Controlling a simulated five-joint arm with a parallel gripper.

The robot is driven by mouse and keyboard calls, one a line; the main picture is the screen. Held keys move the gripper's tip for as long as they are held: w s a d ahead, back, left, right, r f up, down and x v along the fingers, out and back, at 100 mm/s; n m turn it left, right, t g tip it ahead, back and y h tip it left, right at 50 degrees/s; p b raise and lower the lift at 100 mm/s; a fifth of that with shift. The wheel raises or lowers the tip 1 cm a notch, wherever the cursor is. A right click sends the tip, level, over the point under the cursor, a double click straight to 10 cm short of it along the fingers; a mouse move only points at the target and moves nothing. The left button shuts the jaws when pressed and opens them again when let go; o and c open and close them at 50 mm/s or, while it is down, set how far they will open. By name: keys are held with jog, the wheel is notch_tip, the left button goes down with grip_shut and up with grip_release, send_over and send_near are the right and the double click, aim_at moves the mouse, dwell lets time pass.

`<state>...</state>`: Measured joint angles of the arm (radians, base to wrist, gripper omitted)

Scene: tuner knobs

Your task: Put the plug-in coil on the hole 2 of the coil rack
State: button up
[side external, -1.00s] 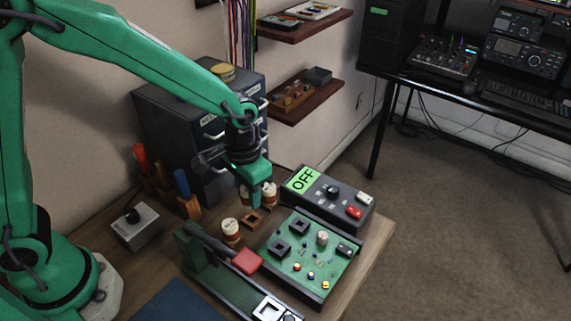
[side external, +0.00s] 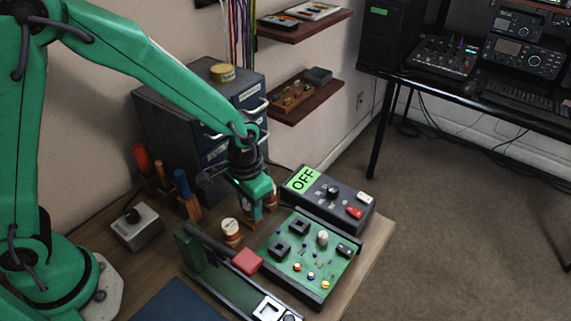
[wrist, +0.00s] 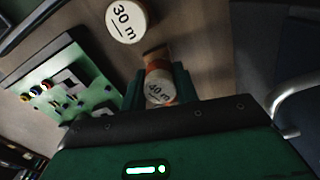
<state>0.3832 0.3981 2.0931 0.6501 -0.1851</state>
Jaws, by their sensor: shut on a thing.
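My gripper (side external: 257,212) is shut on a plug-in coil with a cream top marked 40 m, which shows between the fingers in the wrist view (wrist: 159,92). In the side view the fingers mostly hide this coil. They point down at the middle of the wooden coil rack, between two other coils. A little of the brown rack (wrist: 155,54) shows beyond the held coil in the wrist view. I cannot tell whether the coil is seated in a hole or just above it.
A coil marked 30 m (wrist: 125,20) stands left of my gripper in the side view (side external: 231,230). Another coil (side external: 272,195) stands just behind it. A green circuit board (side external: 310,258) and a box reading OFF (side external: 328,198) lie to the right. A red-handled lever (side external: 247,262) is in front.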

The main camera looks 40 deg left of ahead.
jog(key=shift+f, duration=0.55)
jog(key=o, duration=1)
jog(key=shift+r, duration=0.1)
notch_tip(320, 180, up, 13)
dwell(0.6)
